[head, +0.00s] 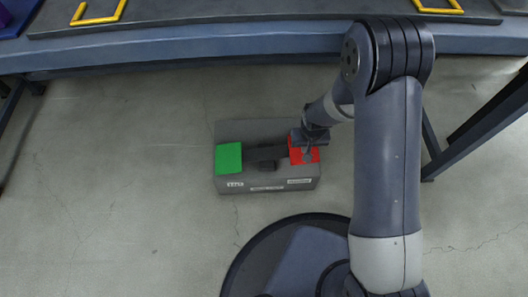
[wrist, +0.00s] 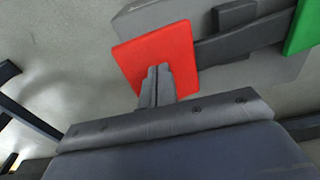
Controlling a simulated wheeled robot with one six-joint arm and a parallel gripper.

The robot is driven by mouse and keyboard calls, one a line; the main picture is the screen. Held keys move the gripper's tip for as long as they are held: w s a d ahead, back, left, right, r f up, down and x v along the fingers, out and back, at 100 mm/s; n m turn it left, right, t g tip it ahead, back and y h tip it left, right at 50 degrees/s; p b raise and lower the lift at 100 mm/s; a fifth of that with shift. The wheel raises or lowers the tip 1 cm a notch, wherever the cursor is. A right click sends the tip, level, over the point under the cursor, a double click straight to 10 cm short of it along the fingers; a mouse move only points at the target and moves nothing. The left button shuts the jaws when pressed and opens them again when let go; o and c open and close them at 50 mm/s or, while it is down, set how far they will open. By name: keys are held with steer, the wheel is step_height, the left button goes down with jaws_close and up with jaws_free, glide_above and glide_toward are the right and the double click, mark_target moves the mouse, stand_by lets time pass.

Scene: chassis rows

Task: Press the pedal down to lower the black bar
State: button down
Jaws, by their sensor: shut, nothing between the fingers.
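A grey box (head: 250,129) sits on the floor, with a green pad (head: 229,158) at its left end and a red pad (head: 296,157) at its right end. A dark bar (head: 262,153) runs between the two pads, with a small dark block at its middle. My gripper (head: 308,156) is shut and empty, over the red pad and hiding part of it. In the wrist view the closed fingers (wrist: 158,72) overlap the red pad (wrist: 152,50); I cannot tell whether they touch it. The dark bar (wrist: 235,42) and green pad (wrist: 303,28) show at upper right.
A long blue-grey bench (head: 190,48) with yellow handles (head: 98,18) on top runs across the back. A dark slanted leg (head: 485,120) stands at the right. The concrete floor (head: 110,150) left of the box is clear.

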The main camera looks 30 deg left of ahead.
stand_by(0.3)
steer(key=shift+f+b, duration=1.4)
steer(key=shift+f, duration=0.75)
steer(key=r+p, duration=0.2)
steer(key=r, duration=0.1)
steer(key=s+d+r+p, duration=0.1)
steer(key=r+p, duration=0.1)
steer(key=r, duration=0.1)
steer(key=s+r+p, duration=0.1)
steer(key=r+p, duration=0.1)
steer(key=r, duration=0.1)
steer(key=shift+s+d+r, duration=0.1)
steer(key=shift+s+d, duration=0.15)
steer(key=shift+d, duration=0.05)
steer(key=w+f+b, duration=0.1)
steer(key=f+b, duration=0.1)
steer(key=f, duration=0.1)
steer(key=a+f+b, duration=0.1)
steer(key=f+b, duration=0.1)
steer(key=f, duration=0.1)
steer(key=w+f+b, duration=0.1)
steer(key=f+b, duration=0.1)
steer(key=f, duration=0.1)
steer(key=shift+w+a+f, duration=0.2)
steer(key=shift+w+a, duration=0.1)
steer(key=shift+r, duration=0.7)
steer(key=shift+f, duration=0.1)
